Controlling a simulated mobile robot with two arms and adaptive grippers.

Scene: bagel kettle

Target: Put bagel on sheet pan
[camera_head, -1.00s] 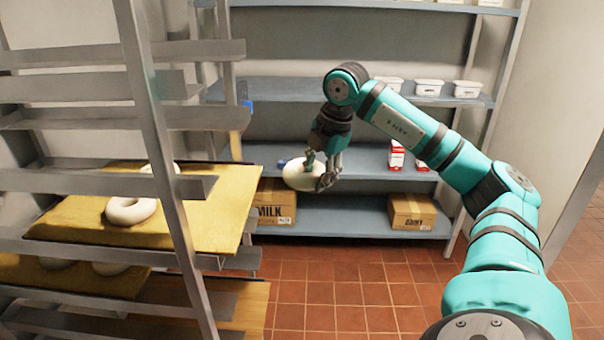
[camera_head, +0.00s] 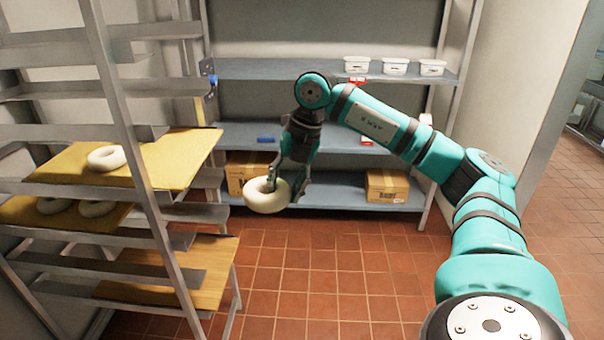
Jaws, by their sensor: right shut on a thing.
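My right gripper (camera_head: 287,183) is shut on a white bagel (camera_head: 267,197), holding it in the air in front of the back shelves. One finger reaches into the bagel's hole and the other is at its right side. A tan board (camera_head: 180,158) on the rack at the left bears one bagel (camera_head: 106,157). A lower tan board (camera_head: 20,212) bears two more bagels (camera_head: 97,208). I cannot tell which board is the sheet pan. The held bagel is to the right of the rack, apart from it. My left gripper does not show.
The metal rack (camera_head: 135,150) has upright posts and side rails beside the boards. A lower wooden board (camera_head: 195,268) looks bare. Blue-grey shelves (camera_head: 340,195) at the back hold cardboard boxes (camera_head: 387,186) and white tubs (camera_head: 395,66). The tiled floor (camera_head: 300,270) is clear.

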